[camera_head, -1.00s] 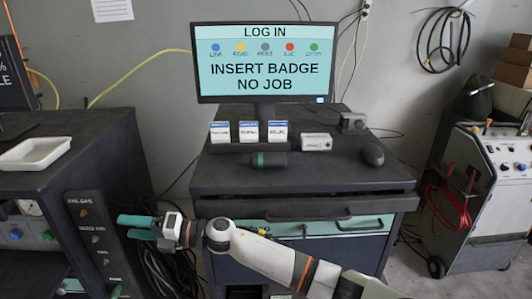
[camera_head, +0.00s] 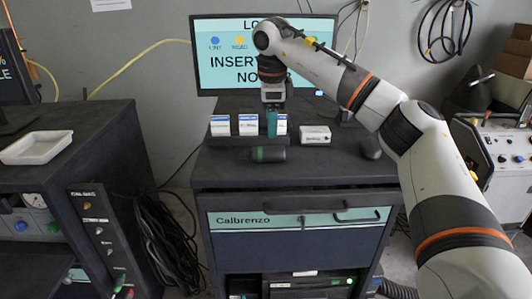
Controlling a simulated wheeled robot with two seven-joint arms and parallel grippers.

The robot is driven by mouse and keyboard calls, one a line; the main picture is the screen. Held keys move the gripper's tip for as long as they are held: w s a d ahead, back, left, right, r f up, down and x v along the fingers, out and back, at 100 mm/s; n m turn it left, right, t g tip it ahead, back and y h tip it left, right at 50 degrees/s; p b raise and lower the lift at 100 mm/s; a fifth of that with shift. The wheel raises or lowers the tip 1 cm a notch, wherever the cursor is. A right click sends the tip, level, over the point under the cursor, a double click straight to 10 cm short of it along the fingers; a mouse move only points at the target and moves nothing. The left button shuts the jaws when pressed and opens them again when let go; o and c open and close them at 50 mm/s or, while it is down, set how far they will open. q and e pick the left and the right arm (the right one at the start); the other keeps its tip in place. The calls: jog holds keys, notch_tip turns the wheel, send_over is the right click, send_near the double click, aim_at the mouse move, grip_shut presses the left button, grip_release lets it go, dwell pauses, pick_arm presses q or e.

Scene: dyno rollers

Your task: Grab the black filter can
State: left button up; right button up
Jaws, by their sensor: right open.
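The black filter can (camera_head: 268,154) is a dark cylinder with a green band at its left end. It lies on its side near the front of the dark cabinet top (camera_head: 222,174). My right gripper (camera_head: 272,134) points down just above and behind the can in the picture, with its teal fingers seen nearly edge-on. It is open and holds nothing; I cannot tell its exact height over the top. It partly covers the rightmost of three small white-and-blue boxes (camera_head: 248,124). My left gripper is not in view.
A white box (camera_head: 315,135) and a dark mouse-like object (camera_head: 370,148) stand right of the can. The monitor (camera_head: 220,60) behind is partly hidden by my right arm. A white tray (camera_head: 36,147) sits on the left bench. The cabinet top's front strip is clear.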

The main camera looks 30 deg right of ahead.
aim_at(271, 148)
jog(key=f, duration=0.3)
jog(key=shift+w+d+f+p, duration=0.2)
jog(key=shift+w+f+p, duration=0.1)
jog(key=shift+f+p, duration=0.4)
jog(key=shift+f, duration=0.15)
notch_tip(271, 148, down, 4)
jog(key=shift+w+r+p, duration=0.15)
jog(key=shift+p, duration=0.7)
jog(key=shift+w+d+f, duration=0.1)
jog(key=shift+f, duration=0.35)
jog(key=shift+c, duration=0.3)
